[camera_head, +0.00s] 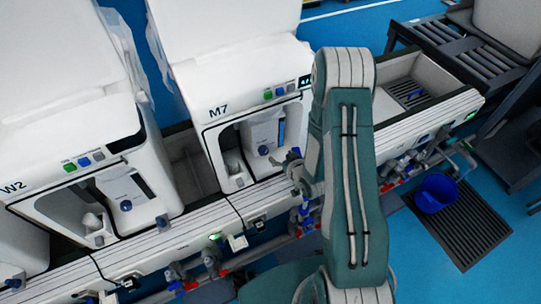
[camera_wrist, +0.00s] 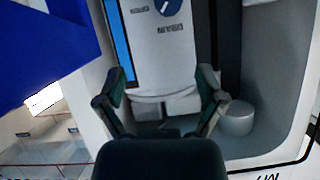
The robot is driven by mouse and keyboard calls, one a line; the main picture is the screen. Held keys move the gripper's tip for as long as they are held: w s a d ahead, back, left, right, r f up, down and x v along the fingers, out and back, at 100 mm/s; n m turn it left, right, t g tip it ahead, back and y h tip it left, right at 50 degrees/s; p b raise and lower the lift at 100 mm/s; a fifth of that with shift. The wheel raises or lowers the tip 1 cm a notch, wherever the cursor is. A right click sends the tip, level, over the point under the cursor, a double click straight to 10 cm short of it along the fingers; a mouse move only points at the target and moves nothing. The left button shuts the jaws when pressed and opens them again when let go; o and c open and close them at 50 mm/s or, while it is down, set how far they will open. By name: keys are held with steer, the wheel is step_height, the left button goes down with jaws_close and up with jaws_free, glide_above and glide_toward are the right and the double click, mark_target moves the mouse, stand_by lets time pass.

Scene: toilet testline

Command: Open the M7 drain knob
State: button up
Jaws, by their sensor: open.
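The M7 unit (camera_head: 225,90) is a white machine with an open bay in its front. Inside the bay, a light panel carries the small round blue drain knob (camera_head: 263,150). In the wrist view the knob (camera_wrist: 168,8) shows at the top edge, partly cut off, with a white line across it and upside-down OPEN and DRAIN lettering beside it. My gripper (camera_head: 290,160) is in front of the bay, to the right of the knob in the head view.
A grey-white cylinder (camera_wrist: 236,118) stands in the bay beside the panel. The W2 unit (camera_head: 75,125) stands left of M7. A white rail (camera_head: 190,232) with pipes and valves runs below. A blue bucket (camera_head: 436,193) stands on a floor grate at right. My arm hides M7's right side.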

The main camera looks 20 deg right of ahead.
mark_target(265, 153)
step_height(265, 153, up, 17)
steer(key=d+g+h, duration=0.2)
steer(key=h, duration=0.1)
steer(key=s+a+r+g, duration=0.3)
steer(key=s+a+r, duration=0.1)
steer(key=s+r, duration=1.05)
steer(key=w+f+n+t, duration=0.1)
steer(key=w+f+t, duration=0.2)
steer(key=w+f, duration=1.3)
step_height(265, 153, down, 19)
steer(key=s+t+y, duration=0.2)
steer(key=s+t, duration=0.1)
steer(key=shift+n, duration=0.4)
steer(key=x, duration=1.1)
steer(key=shift+w+a+r, duration=0.1)
steer(key=shift+w+a, duration=0.05)
steer(key=shift+a, duration=0.05)
